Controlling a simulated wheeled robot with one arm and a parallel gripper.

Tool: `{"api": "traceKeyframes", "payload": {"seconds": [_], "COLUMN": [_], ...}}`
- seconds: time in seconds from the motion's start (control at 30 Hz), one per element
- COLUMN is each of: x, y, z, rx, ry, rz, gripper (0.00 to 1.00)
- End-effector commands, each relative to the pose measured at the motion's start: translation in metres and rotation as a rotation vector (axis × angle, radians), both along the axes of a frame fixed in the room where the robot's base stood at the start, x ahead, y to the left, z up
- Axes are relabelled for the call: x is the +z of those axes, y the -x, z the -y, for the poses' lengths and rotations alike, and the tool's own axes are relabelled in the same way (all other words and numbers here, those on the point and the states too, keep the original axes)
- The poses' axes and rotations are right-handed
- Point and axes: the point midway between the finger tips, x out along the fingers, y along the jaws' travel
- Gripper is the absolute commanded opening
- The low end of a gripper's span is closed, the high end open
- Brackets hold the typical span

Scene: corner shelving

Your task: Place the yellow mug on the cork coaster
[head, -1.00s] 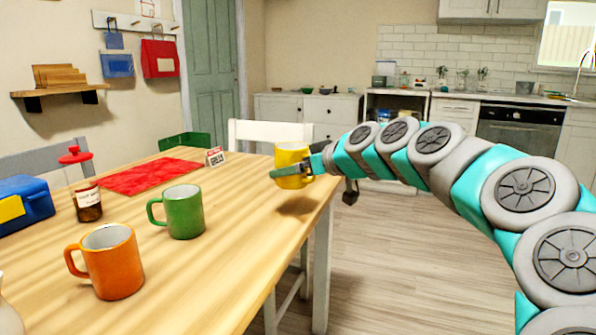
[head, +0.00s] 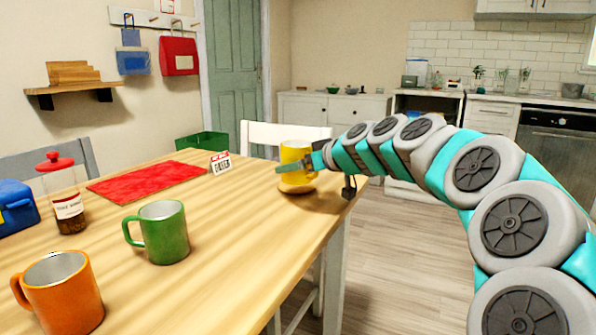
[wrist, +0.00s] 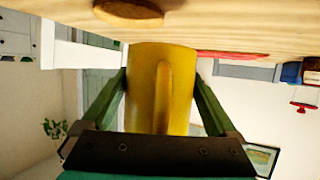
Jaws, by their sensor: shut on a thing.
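The yellow mug (head: 294,153) is in my gripper (head: 290,168), near the table's far right edge. The wrist view shows both fingers along the sides of the yellow mug (wrist: 150,90), with its handle facing the camera. A round, tan cork coaster (head: 298,189) shows just below the mug in the head view. The wrist view shows the coaster (wrist: 128,9) at its top edge, apart from the mug in the picture. The mug looks upright and above the table; the exact gap is unclear.
A green mug (head: 163,233), an orange mug (head: 65,295) and a red-lidded jar (head: 68,212) stand on the table (head: 230,235). A white chair (head: 275,135) stands behind.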

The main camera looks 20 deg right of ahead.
Motion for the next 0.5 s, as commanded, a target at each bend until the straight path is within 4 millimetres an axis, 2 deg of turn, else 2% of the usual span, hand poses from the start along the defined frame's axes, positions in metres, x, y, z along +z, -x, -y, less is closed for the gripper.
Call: {"api": "traceKeyframes", "payload": {"seconds": [0.03,0.3,0.5], "x": [-0.003,-0.006,-0.007], "y": [-0.01,-0.049,-0.065], "z": [0.004,0.022,0.03], "rx": [0.001,0.0,-0.001], "ry": [0.0,0.0,-0.002], "rz": [-0.004,-0.002,-0.001], "gripper": [0.13,0.13,0.13]}}
